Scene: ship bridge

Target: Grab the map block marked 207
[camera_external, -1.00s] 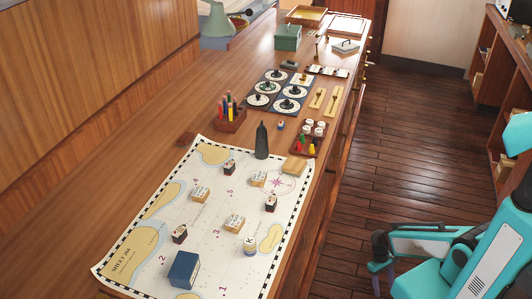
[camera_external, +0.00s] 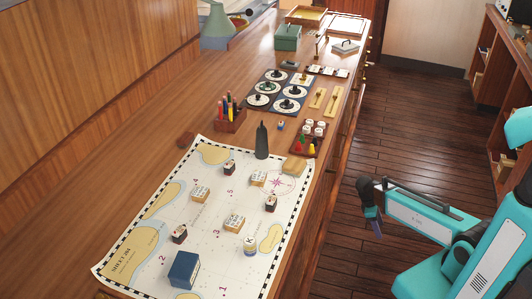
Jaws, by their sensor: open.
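Several small blocks with white printed tops lie spread on a paper chart (camera_external: 205,240). Tan-sided ones are a left block (camera_external: 200,194), an upper block (camera_external: 258,179) and a middle block (camera_external: 234,223). Dark-sided ones are a top block (camera_external: 229,167), a right block (camera_external: 271,203) and a lower-left block (camera_external: 179,234). My gripper (camera_external: 375,226) is small and open, off the table's right side, away from all blocks.
A dark blue box (camera_external: 184,270), a dark upright cone-like object (camera_external: 262,141) and a tan block (camera_external: 294,166) stand on the chart. Behind are a pen holder (camera_external: 230,117), a tray of small pieces (camera_external: 308,138) and a dark board of discs (camera_external: 277,92). The floor at right is clear.

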